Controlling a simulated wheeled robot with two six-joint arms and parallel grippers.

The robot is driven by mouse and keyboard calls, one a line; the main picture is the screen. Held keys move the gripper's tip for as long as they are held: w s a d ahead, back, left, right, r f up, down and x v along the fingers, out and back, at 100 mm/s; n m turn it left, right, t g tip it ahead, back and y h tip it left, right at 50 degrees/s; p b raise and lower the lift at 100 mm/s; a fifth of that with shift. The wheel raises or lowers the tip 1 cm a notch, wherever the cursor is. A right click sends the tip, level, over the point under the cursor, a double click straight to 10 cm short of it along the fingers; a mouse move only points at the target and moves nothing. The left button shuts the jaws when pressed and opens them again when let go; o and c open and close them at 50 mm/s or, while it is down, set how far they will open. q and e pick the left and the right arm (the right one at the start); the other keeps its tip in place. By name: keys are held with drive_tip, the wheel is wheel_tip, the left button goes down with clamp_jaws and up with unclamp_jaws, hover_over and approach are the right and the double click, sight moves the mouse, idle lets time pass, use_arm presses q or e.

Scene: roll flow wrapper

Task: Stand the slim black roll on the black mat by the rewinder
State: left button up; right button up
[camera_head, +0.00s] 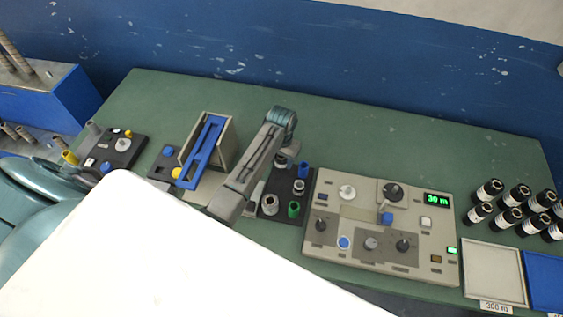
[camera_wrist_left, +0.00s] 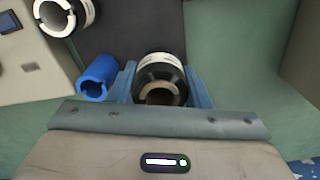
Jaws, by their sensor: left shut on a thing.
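My left gripper (camera_head: 282,157) is over the far end of the black mat (camera_head: 270,211). In the left wrist view its two blue fingers (camera_wrist_left: 163,92) are shut on a black roll (camera_wrist_left: 158,68) with a white band and an open core. The roll looks upright; I cannot tell whether its base touches the mat. A blue tube (camera_head: 304,171) stands close beside it and also shows in the left wrist view (camera_wrist_left: 97,78). A black-and-white roll (camera_head: 298,186) and a green tube (camera_head: 293,209) stand nearer the front of the mat. My right gripper is out of view.
A grey control panel (camera_head: 335,255) with knobs and a green "30 m" display (camera_head: 437,199) lies right of the mat. A blue-framed unit (camera_head: 205,150) stands to the left. Several black rolls (camera_head: 510,217) and a grey tray (camera_head: 494,270) are at the far right. The back table strip is clear.

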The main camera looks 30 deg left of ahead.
sight(282, 164)
use_arm(q)
wheel_tip(282, 164, down, 2)
drive_tip(key=shift+f+p, duration=0.15)
drive_tip(key=shift+p, duration=0.15)
drive_tip(key=shift+f, duration=0.25)
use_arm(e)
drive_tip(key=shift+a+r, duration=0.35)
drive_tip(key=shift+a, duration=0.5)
use_arm(q)
drive_tip(key=shift+f, duration=0.15)
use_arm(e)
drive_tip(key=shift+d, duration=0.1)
use_arm(q)
drive_tip(key=o, duration=1)
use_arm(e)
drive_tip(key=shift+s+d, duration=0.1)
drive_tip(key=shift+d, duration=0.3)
use_arm(q)
drive_tip(key=shift+r, duration=0.3)
wheel_tip(282, 164, up, 12)
drive_tip(key=b, duration=0.3)
drive_tip(key=shift+f, duration=0.1)
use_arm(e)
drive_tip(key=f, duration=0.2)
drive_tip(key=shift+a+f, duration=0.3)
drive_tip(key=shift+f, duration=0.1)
